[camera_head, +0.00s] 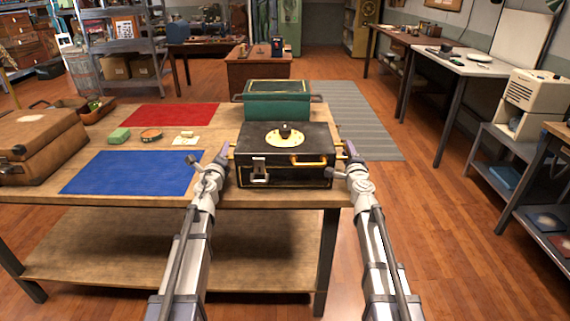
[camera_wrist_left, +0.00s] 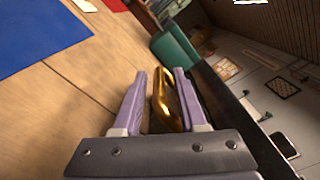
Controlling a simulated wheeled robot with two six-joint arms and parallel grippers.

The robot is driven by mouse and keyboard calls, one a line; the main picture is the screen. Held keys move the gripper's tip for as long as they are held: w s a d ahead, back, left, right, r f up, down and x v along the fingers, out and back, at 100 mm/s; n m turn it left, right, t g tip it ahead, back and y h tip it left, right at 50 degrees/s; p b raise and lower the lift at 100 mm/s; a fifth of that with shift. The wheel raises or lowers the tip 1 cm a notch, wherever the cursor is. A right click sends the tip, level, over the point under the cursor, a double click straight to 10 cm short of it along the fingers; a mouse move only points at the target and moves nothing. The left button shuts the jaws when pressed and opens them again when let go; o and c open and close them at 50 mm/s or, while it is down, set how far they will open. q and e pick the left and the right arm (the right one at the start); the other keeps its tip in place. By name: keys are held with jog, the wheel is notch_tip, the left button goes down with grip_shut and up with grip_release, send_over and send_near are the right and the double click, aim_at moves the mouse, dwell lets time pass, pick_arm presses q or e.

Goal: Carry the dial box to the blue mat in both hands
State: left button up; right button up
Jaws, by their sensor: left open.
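The dial box (camera_head: 310,178) is black, with a cream dial and dark knob on its lid, and stands at the table's right front. The blue mat (camera_head: 132,172) lies flat and empty to its left; its edge also shows in the left wrist view (camera_wrist_left: 40,35). My left gripper (camera_head: 226,153) is at the box's left side. In the left wrist view its open fingers (camera_wrist_left: 158,100) stand either side of the box's brass side handle (camera_wrist_left: 161,88). My right gripper (camera_head: 345,153) is at the box's right side; its finger gap is too small to judge.
A green box (camera_head: 276,106) stands close behind the dial box. A brown case (camera_head: 38,145) sits left of the mat. A red mat (camera_head: 171,115), a green block (camera_head: 119,135) and a small round tin (camera_head: 151,135) lie behind the blue mat on the wooden table (camera_head: 110,200).

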pick_arm(q)
jog(key=c, duration=0.6)
pick_arm(e)
jog(key=c, duration=0.6)
pick_arm(q)
jog(key=shift+s, duration=0.1)
jog(key=shift+s+a, duration=0.15)
pick_arm(e)
jog(key=shift+s+d, duration=0.1)
jog(key=shift+d, duration=0.1)
